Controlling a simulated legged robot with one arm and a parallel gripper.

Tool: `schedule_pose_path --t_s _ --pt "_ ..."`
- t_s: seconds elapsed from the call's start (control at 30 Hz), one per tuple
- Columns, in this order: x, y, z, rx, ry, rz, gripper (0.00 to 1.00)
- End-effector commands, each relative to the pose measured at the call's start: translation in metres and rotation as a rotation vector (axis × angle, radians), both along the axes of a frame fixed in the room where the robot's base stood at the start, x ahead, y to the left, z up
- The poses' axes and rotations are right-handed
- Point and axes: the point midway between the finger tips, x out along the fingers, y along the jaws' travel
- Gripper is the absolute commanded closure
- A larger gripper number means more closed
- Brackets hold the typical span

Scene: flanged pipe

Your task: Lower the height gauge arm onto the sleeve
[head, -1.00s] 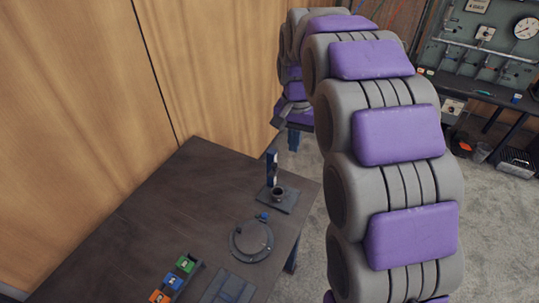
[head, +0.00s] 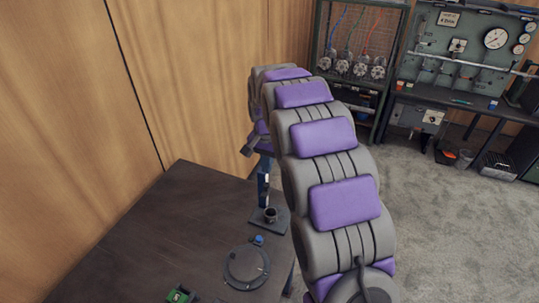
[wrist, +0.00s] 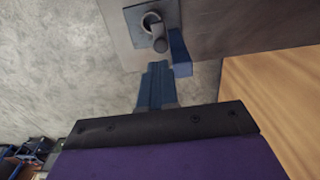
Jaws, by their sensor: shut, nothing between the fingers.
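The height gauge stands on a grey base plate (head: 280,222) near the table's far right corner. Its upright blue post (head: 265,188) has a pale strip. The dark sleeve (head: 270,214) sits on the plate beside the post. In the wrist view, the plate (wrist: 128,30), a ring-shaped sleeve (wrist: 151,20) and the blue post (wrist: 180,53) show near the top. A small grey rounded part (wrist: 160,45) by the sleeve may be the gauge arm; I cannot tell. My gripper (wrist: 156,66) is shut and empty, its blue fingers pointing toward the gauge, apparently just short of it.
A round dark flange (head: 247,267) with a small blue part (head: 257,240) lies on the dark table (head: 165,230) in front of the gauge. A green block (head: 178,294) is at the near edge of view. A wooden wall (head: 190,80) stands behind.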

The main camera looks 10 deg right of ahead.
Motion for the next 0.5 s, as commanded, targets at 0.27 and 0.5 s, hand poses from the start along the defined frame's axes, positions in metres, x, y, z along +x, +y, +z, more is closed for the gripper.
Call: schedule_pose_path --t_s 0.27,0.5 --pt "-0.002 -0.004 -0.046 0.003 0.005 0.001 1.0" --pt "-0.001 -0.006 -0.057 0.005 0.002 0.0 1.0"
